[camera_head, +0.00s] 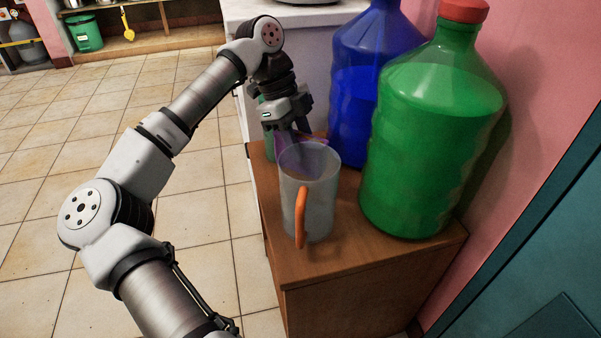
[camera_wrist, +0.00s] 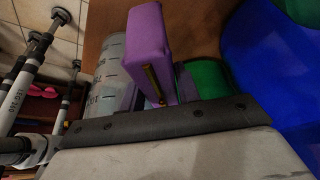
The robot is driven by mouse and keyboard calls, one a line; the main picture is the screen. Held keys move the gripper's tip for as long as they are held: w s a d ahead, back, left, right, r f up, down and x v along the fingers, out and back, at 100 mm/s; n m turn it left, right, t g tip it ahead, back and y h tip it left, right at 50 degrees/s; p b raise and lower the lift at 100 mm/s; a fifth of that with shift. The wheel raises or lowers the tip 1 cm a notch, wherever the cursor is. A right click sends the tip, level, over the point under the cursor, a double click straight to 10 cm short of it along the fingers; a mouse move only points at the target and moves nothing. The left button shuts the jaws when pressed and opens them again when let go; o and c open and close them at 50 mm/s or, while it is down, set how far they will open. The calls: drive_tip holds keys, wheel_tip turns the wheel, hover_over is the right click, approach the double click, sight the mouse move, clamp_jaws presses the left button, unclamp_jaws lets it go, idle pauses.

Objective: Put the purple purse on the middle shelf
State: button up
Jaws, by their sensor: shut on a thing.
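The purple purse (camera_wrist: 148,45) fills the upper middle of the wrist view, with a gold strip on its side. In the head view only a bit of the purse (camera_head: 287,143) shows, partly behind a clear jug. My gripper (camera_head: 291,130) points down over the wooden cabinet and is shut on the purse. The jug partly hides the contact. A wooden open shelf (camera_head: 150,43) is partly in view at the far upper left; which level is the middle one cannot be told.
The clear jug (camera_head: 318,200) with an orange handle stands right beside my gripper on the cabinet top (camera_head: 330,262). A blue bottle (camera_head: 352,110) and a green bottle (camera_head: 430,140) stand close on the right. A green bucket (camera_head: 84,33) is by the far shelf. Tiled floor (camera_head: 60,130) lies open at left.

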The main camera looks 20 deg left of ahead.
drive_tip(key=shift+f+b, duration=0.75)
drive_tip(key=shift+f, duration=2.4)
drive_tip(key=shift+f, duration=0.2)
drive_tip(key=o, duration=0.8)
